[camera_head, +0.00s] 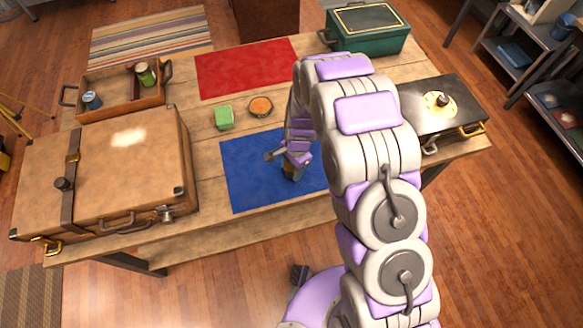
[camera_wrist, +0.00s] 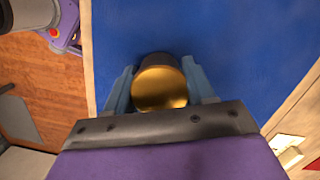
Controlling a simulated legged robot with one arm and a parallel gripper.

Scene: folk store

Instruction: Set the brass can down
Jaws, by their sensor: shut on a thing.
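The brass can (camera_wrist: 160,88) shows from above in the wrist view, a round golden top between the two fingers. My gripper (camera_wrist: 161,86) is shut on it, one finger on each side. In the head view my gripper (camera_head: 289,160) is over the blue mat (camera_head: 249,167), and a small part of the can (camera_head: 289,172) shows below it. Whether the can touches the mat is unclear. The blue mat (camera_wrist: 240,45) also fills most of the wrist view.
A brown suitcase (camera_head: 120,165) lies left of the blue mat. A green block (camera_head: 224,117) and an orange-filled bowl (camera_head: 260,106) sit behind it. A red mat (camera_head: 245,68), an open wooden tray (camera_head: 120,107), a green box (camera_head: 365,42) and a black case (camera_head: 400,112) are also on the table.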

